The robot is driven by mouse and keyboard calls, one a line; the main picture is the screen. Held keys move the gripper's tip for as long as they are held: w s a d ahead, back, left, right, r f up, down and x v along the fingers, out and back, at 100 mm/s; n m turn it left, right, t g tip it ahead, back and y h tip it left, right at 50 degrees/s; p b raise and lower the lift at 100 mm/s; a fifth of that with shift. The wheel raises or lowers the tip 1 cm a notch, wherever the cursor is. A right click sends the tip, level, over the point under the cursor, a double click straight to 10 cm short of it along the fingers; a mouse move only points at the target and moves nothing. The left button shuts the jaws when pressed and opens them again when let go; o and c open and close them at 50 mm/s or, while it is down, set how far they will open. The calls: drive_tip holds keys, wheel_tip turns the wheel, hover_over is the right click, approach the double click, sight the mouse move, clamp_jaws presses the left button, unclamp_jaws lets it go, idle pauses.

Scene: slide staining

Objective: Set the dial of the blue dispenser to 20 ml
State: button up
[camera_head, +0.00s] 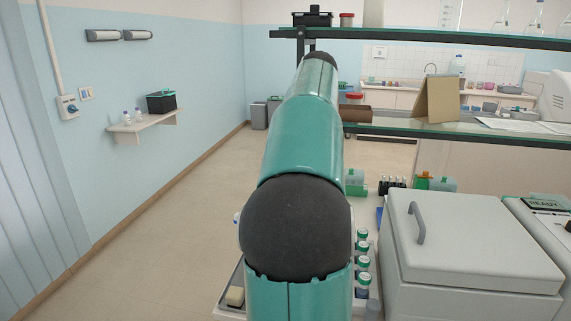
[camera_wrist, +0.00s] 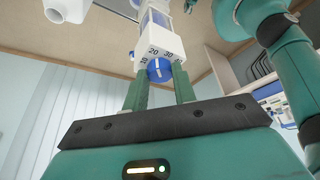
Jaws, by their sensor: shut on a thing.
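In the wrist view the dispenser (camera_wrist: 171,44) has a white body with a clear, blue-marked barrel above. Its round blue dial (camera_wrist: 160,71) carries a white mark, with the numbers 10, 20 and 30 printed around its upper side. The mark looks close to upright, near the 20, but the exact setting is too small to tell. My gripper (camera_wrist: 157,92) has its two green fingers shut on the dial, one on each side. In the head view my arm hides the gripper and the dispenser.
In the head view, several green-capped bottles (camera_head: 363,262) stand right of my arm, beside a large grey lidded machine (camera_head: 470,235). A glass shelf (camera_head: 480,133) crosses behind. A small wall shelf (camera_head: 145,127) hangs at left. The floor (camera_head: 165,245) at left is clear.

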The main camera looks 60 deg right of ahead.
idle(0.5)
drive_tip(key=o, duration=1)
